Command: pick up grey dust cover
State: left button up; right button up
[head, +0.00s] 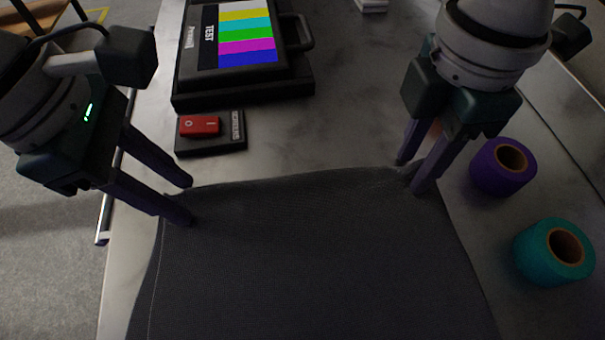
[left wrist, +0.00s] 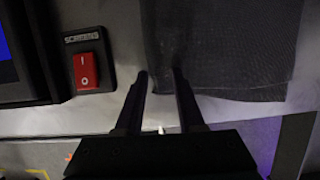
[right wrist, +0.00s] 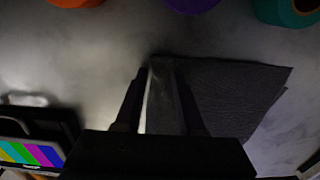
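The grey dust cover (head: 315,260) is a dark woven sheet filling the lower middle of the head view. Its far edge runs between my two grippers. My left gripper (head: 188,202) is at the cover's far left corner, fingers apart, with cloth between or just under the tips. The left wrist view shows the cover (left wrist: 235,45) reaching to the right of these fingers. My right gripper (head: 411,176) is at the far right corner, fingers apart, with a raised bit of cloth between them. The right wrist view shows the cover (right wrist: 235,100) there too. Its near edge is out of view.
A black case with a colour-bar test screen (head: 245,35) stands behind the cover. A red switch (head: 199,126) on a dark base sits before it. A purple tape roll (head: 502,168) and a teal tape roll (head: 553,252) stand at the right. An orange object (right wrist: 75,2) shows in the right wrist view.

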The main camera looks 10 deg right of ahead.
pick_arm(q)
grip_shut()
pick_arm(e)
grip_shut()
dwell(0.7)
